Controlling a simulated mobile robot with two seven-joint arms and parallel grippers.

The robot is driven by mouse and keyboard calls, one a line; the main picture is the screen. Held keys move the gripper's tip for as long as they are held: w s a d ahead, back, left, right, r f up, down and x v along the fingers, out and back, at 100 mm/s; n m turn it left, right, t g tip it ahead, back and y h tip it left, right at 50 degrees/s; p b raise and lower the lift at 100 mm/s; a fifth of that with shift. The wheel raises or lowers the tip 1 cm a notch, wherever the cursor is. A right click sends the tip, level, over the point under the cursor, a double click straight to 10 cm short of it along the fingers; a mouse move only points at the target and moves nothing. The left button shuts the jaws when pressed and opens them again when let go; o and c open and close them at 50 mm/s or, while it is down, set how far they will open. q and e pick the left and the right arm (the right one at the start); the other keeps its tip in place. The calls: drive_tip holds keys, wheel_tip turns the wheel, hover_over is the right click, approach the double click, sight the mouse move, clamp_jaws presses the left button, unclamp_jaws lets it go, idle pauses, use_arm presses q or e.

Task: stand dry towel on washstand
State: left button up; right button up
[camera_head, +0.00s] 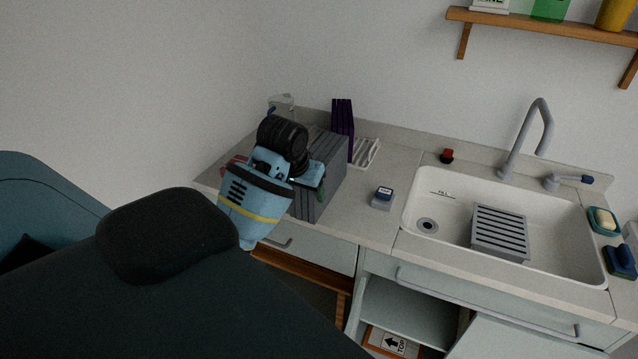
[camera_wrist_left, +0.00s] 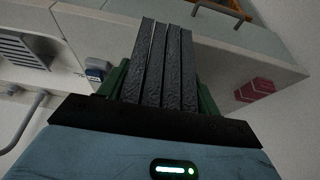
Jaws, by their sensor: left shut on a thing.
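My left gripper (camera_head: 308,182) is over the left part of the washstand counter (camera_head: 378,222). It is shut on a grey folded towel (camera_head: 328,178), which is upright with its folds side by side. In the left wrist view, the towel (camera_wrist_left: 165,65) sits between the green fingers of the gripper (camera_wrist_left: 163,88). The gripper and wrist cover part of the towel in the head view. I cannot tell whether its lower edge touches the counter. A purple folded item (camera_head: 343,118) stands upright behind it, beside a white slatted rack (camera_head: 367,152). My right gripper is not in view.
A blue-topped small container (camera_head: 383,197) stands right of the towel. Further right are a red-topped item (camera_head: 447,155), the sink (camera_head: 440,215) with a grey grate (camera_head: 500,232), and the faucet (camera_head: 541,125).

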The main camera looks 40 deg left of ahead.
use_arm(q)
drive_tip(key=w+f, duration=0.1)
drive_tip(key=w+a+f, duration=0.1)
drive_tip(key=w, duration=0.3)
drive_tip(key=shift+w+a+f, duration=0.25)
drive_tip(key=shift+a+f, duration=0.1)
drive_tip(key=shift+f, duration=0.05)
drive_tip(key=shift+w, duration=0.1)
drive_tip(key=shift+w+a+f, duration=0.2)
drive_tip(key=shift+w+f, duration=0.2)
drive_tip(key=shift+w, duration=0.15)
drive_tip(key=shift+w+a+f, duration=0.2)
drive_tip(key=shift+w+f, duration=0.2)
drive_tip(key=shift+w, duration=0.15)
drive_tip(key=shift+w+a+f, duration=0.15)
drive_tip(key=shift+w+f, duration=0.25)
drive_tip(key=shift+f, duration=0.05)
drive_tip(key=o, duration=1.1)
drive_tip(key=shift+f, duration=0.1)
